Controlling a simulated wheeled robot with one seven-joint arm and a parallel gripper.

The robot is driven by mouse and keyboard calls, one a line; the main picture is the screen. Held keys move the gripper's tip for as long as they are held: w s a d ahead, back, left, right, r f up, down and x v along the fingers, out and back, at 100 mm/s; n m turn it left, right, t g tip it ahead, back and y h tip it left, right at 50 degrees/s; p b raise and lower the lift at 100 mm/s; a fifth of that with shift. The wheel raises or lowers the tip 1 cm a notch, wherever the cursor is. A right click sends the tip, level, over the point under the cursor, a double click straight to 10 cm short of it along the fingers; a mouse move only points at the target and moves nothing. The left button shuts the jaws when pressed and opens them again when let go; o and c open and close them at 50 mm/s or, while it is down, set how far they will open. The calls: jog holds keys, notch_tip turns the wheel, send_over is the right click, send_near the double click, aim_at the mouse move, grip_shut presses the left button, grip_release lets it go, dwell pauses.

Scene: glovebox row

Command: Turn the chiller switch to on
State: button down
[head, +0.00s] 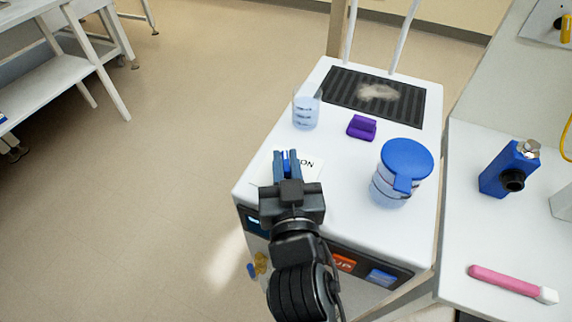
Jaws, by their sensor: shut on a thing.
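The chiller (258,190) is a white box with a dark grille on top and a dark panel on its front. My gripper (287,163) is above the near left part of its top, fingers pointing away from me. It is shut on a small blue part, which I take to be the chiller switch (285,160); the fingers hide most of it. A white label (312,168) lies just right of the fingers, with partly covered lettering that looks like "ON" upside down. I cannot tell the switch's position.
On the chiller top stand a clear beaker (306,110), a purple block (362,127) and a blue-lidded jar (402,170). The grille (375,95) bears a beige patch. A bench at right holds a blue device (508,168) and a pink stick (510,283).

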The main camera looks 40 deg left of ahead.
jog(key=shift+f+m+t+h+b, duration=0.4)
jog(key=shift+m+t+h+b, duration=0.15)
jog(key=shift+b, duration=2.2)
jog(key=m+t+h+b, duration=0.1)
jog(key=b, duration=0.3)
jog(key=shift+r+h+b, duration=0.1)
jog(key=shift+h+b, duration=0.15)
jog(key=shift+b, duration=0.05)
jog(key=m+t+h+b, duration=0.1)
jog(key=h+b, duration=0.1)
jog(key=b, duration=0.1)
jog(key=shift+a+r+m+b, duration=0.1)
jog(key=shift+m+b, duration=0.25)
jog(key=shift+b, duration=0.05)
jog(key=shift+r+m+t+h+b, duration=0.15)
jog(key=shift+m+t+h+b, duration=0.5)
jog(key=shift+m+h+b, duration=0.85)
jog(key=shift+n+h, duration=0.3)
jog(key=shift+n, duration=0.1)
jog(key=c, duration=1.2)
grip_release()
jog(key=shift+o, duration=0.2)
jog(key=shift+s, duration=0.1)
